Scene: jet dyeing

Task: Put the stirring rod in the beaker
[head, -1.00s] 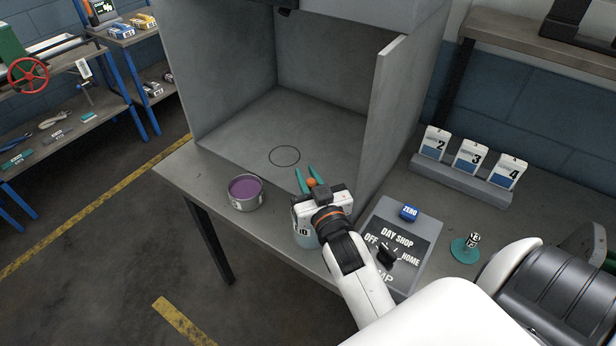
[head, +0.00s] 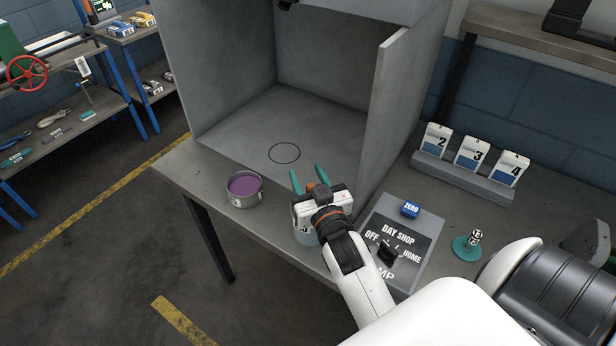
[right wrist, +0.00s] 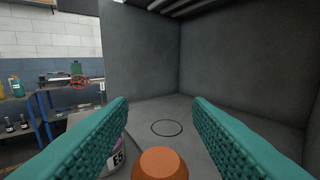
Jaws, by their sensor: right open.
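My right gripper (head: 307,171) is open, its teal fingers spread apart; they also show in the right wrist view (right wrist: 160,102). An orange knob (right wrist: 160,164), probably the stirring rod's top, sits low between the fingers, with a gap on each side. It also shows as a small orange patch in the head view (head: 311,186). The rod's shaft is hidden. A vessel with pale blue-green contents (head: 304,238), apparently the beaker, stands under the gripper near the table's front edge, mostly covered by it. I cannot see whether the rod is inside it. My left gripper is out of view.
A tin of purple liquid (head: 243,190) stands left of the gripper. A grey open booth (head: 320,60) rises behind, with a black ring (head: 284,153) on its clear floor. Right are a control box (head: 400,240), a rack of numbered cards (head: 463,178) and a teal disc (head: 466,249).

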